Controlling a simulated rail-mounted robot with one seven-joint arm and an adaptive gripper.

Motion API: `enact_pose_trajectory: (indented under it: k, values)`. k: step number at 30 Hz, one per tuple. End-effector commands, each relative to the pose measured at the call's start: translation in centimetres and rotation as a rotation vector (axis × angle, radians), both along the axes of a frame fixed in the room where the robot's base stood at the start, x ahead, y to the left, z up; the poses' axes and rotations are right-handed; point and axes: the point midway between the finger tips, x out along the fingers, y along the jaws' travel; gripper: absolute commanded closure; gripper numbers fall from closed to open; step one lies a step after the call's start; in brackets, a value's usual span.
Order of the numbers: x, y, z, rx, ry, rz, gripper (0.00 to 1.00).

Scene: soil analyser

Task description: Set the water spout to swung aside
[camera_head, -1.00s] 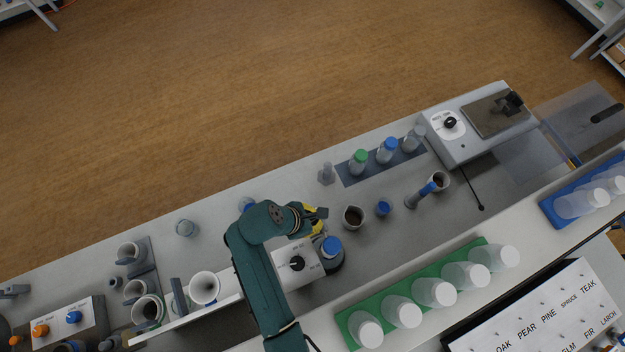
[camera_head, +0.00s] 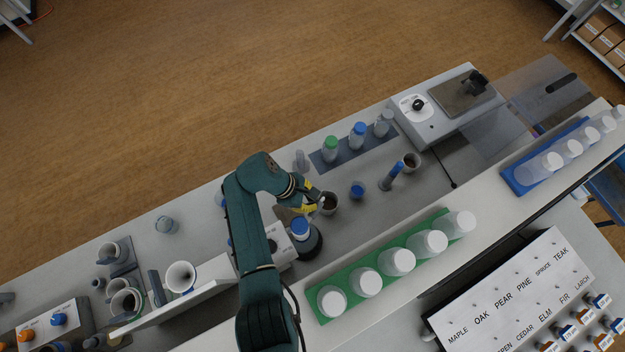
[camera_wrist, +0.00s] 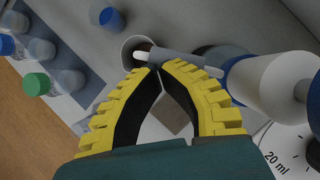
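The water spout (camera_wrist: 180,64) is a thin grey tube with a white tip, in the wrist view. It runs left from the white and blue dispenser top (camera_wrist: 265,85), and its tip lies over the rim of a beaker of dark soil (camera_wrist: 131,46). In the head view the dispenser (camera_head: 300,229) is blue-topped on a round dark base. My gripper (camera_wrist: 158,68) has yellow ribbed fingers whose tips meet at the near side of the spout. It looks shut; whether the tips touch the spout cannot be told. In the head view my gripper (camera_head: 315,203) is beside the soil beaker (camera_head: 329,204).
Capped bottles (camera_head: 331,147) stand on a dark mat behind. A box with a dial (camera_head: 284,243) is beside the dispenser. A green rack (camera_head: 395,264) of white-capped jars is on the shelf in front. A white funnel (camera_head: 181,277) stands left.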

Motion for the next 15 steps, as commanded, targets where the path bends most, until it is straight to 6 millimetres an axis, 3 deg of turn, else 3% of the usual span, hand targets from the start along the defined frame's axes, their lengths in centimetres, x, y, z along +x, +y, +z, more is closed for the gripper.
enact_pose_trajectory:
  k: [15]
  values:
    - [-0.82,0.47,0.09,0.001,0.004,-0.024,1.0]
